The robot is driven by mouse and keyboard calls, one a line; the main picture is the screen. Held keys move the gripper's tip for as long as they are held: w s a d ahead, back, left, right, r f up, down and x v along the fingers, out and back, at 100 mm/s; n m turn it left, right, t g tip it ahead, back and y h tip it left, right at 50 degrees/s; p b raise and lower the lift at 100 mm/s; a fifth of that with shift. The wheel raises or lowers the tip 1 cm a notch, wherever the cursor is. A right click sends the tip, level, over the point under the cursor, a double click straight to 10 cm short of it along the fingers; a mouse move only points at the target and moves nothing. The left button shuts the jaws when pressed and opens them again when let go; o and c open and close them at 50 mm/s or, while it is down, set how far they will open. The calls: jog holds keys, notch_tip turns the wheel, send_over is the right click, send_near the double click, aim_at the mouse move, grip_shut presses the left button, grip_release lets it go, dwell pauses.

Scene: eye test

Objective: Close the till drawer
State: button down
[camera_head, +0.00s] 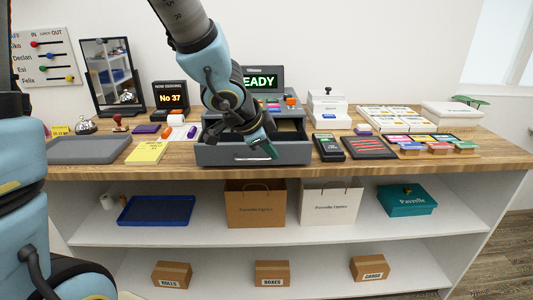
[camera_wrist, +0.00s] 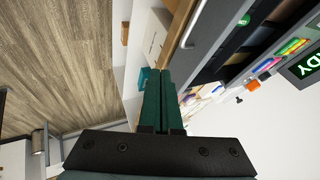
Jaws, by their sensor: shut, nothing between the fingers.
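The till (camera_head: 264,78) stands at the middle of the counter, its screen lit with green letters. Its dark grey drawer (camera_head: 225,155) is pulled out toward me, with part of the inside showing. My gripper (camera_head: 264,149) is shut and empty, its green fingers in front of the drawer's front panel in the head view. In the wrist view the fingers (camera_wrist: 158,75) lie together, and the drawer's front with its handle (camera_wrist: 204,22) is to their right. I cannot tell whether the fingers touch the panel. My arm hides part of the till and drawer.
A black card terminal (camera_head: 329,147) and a dark red-striped tray (camera_head: 368,147) lie right of the drawer. Paper bags (camera_head: 255,205) stand on the shelf below. The space before the counter looks clear.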

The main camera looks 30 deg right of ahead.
jog(key=shift+w+d+f+b, duration=0.6)
jog(key=shift+w+d+f, duration=2)
jog(key=shift+w, duration=0.1)
